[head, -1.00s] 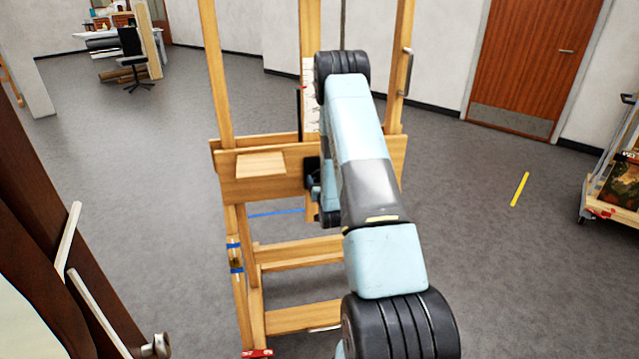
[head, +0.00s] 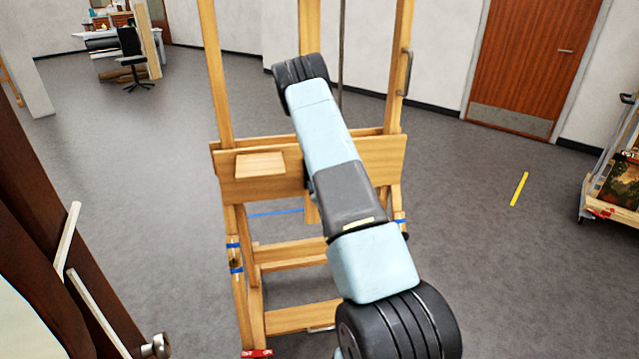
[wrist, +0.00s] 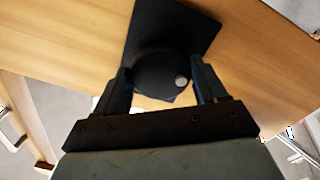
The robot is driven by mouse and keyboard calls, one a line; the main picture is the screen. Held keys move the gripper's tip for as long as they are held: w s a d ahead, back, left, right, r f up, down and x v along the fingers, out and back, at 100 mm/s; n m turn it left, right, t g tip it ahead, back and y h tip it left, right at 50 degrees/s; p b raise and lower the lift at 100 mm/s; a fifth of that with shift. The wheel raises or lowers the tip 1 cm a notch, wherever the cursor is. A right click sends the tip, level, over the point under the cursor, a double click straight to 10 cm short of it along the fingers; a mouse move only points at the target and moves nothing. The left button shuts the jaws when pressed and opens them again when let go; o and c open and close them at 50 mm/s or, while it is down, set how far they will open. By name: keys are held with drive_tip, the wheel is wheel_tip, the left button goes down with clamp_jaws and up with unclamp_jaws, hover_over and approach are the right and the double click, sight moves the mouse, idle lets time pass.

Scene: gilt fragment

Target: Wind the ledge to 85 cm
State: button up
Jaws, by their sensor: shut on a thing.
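The wooden easel (head: 213,70) stands upright in the head view, with its ledge (head: 225,185) running across between the uprights. In the wrist view my gripper (wrist: 165,92) is shut on a round black knob (wrist: 158,72), one finger on each side. The knob sits in front of a black plate (wrist: 180,28) on the wooden face (wrist: 60,50). My arm hides the knob and my gripper in the head view. I cannot read the ledge's height.
An orange-brown door (head: 535,60) stands at the back right. A cart with a painting (head: 622,185) is at the right edge. A dark wooden piece (head: 50,250) fills the left foreground. A yellow strip (head: 519,188) lies on open grey floor.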

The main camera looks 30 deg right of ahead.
drive_tip(key=shift+a+f, duration=0.1)
idle(0.4)
drive_tip(key=o, duration=1)
drive_tip(key=shift+o, duration=0.2)
drive_tip(key=v, duration=1.3)
drive_tip(key=shift+s, duration=0.4)
